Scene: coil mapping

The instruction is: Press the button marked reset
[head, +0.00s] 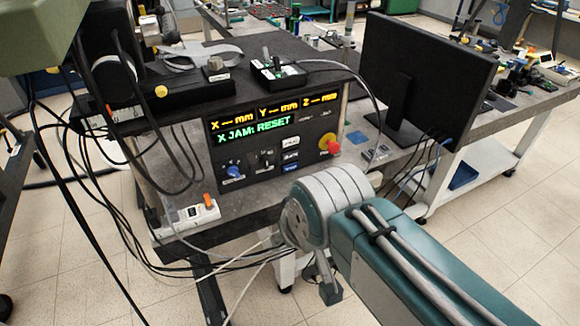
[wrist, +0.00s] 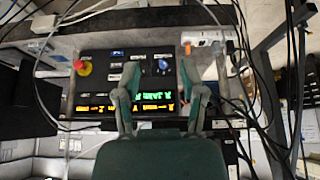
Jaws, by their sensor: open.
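A black control panel (head: 275,145) faces me on the bench. Its display (head: 255,133) shows yellow X, Y, Z readouts in mm and green text reading "X JAM: RESET". Small buttons (head: 290,155) stand in a column near its middle; their labels are too small to read, so I cannot tell which is marked reset. The panel appears upside down in the wrist view (wrist: 149,82), with the buttons (wrist: 117,66) left of the left finger. My gripper (wrist: 158,68) is open and empty, its fingers spread in front of the panel. It is hidden in the head view.
A red knob on yellow (head: 329,143) is at the panel's right. A blue knob (head: 234,171) and a switch (head: 266,159) are to the left. A power strip (head: 190,217), hanging cables and a monitor (head: 425,80) flank the panel. The floor right of the bench is open.

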